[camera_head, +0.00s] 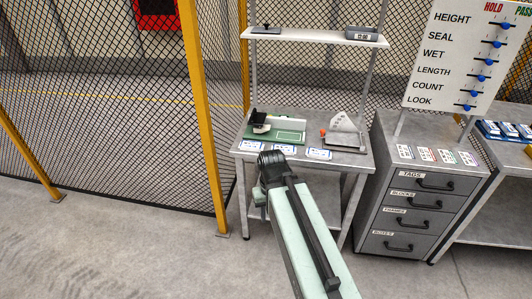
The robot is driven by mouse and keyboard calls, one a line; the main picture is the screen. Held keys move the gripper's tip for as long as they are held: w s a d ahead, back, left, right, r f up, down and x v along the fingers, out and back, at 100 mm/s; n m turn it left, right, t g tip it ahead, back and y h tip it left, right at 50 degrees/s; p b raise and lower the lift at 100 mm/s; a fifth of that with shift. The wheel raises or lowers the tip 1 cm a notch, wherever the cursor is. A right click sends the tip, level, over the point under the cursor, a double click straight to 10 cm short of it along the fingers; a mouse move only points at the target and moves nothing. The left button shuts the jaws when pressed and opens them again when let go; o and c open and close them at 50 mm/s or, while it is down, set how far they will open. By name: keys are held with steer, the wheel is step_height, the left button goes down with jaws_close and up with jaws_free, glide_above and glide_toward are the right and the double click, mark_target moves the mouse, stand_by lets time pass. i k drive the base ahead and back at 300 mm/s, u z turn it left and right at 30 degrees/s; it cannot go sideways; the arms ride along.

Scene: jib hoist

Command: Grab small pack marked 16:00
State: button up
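No pack with a readable 16:00 mark shows; the small print here is too fine to read. Several small blue-and-white items (507,131) lie on the bench at the right edge and could be packs, but I cannot tell. Three small printed cards lie along the front edge of the metal table: a left one (252,146), a middle one (282,150) and a right one (319,154). My arm reaches up from the bottom in front of this table. Its fingertips do not show, so whether it is open or shut is hidden.
The metal table (352,160) carries a green-based fixture (288,136), a grey stand (344,138) and an upper shelf (310,38). A drawer cabinet (415,210) and a checklist board (455,60) stand right. A yellow-post mesh fence (207,120) stands left. Floor at lower left is clear.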

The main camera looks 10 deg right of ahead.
mark_target(288, 151)
steer(key=u, duration=2.3)
steer(key=i, duration=3.25)
steer(key=z, duration=3.55)
steer(key=i, duration=1.05)
steer(key=z, duration=0.05)
